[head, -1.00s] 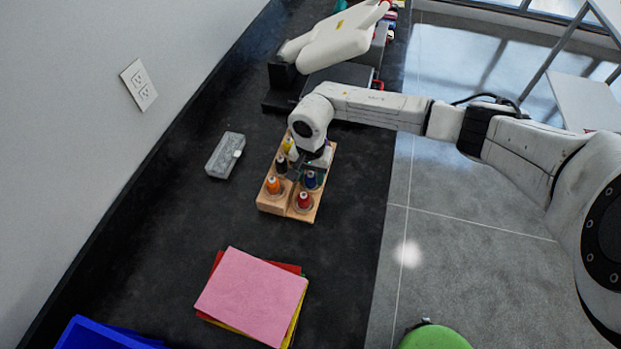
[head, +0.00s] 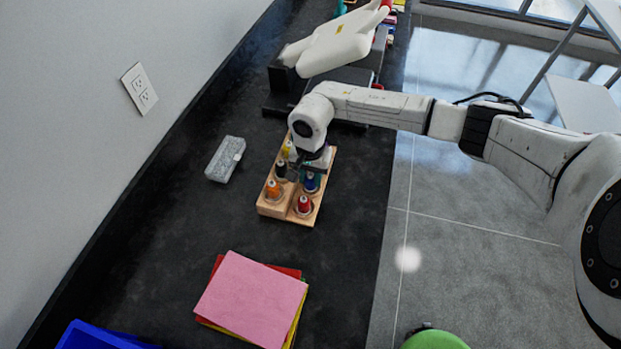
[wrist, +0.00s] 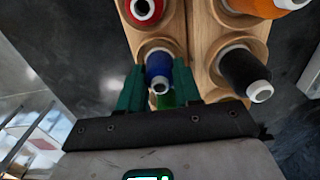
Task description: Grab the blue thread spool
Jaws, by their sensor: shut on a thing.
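The blue thread spool (head: 311,182) stands in the wooden rack (head: 272,210) on the dark counter. In the wrist view the blue spool (wrist: 158,70) sits between the two green fingers of my gripper (wrist: 158,88), which are shut on it. The spool still appears to be within its round recess in the rack (wrist: 200,45). In the head view my wrist hides part of the rack's far end.
Neighbouring spools are red (head: 304,204), orange (head: 273,190), black (wrist: 245,72) and yellow (head: 287,148). Coloured felt sheets (head: 250,300) lie nearer. A white sewing machine (head: 340,40) stands behind.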

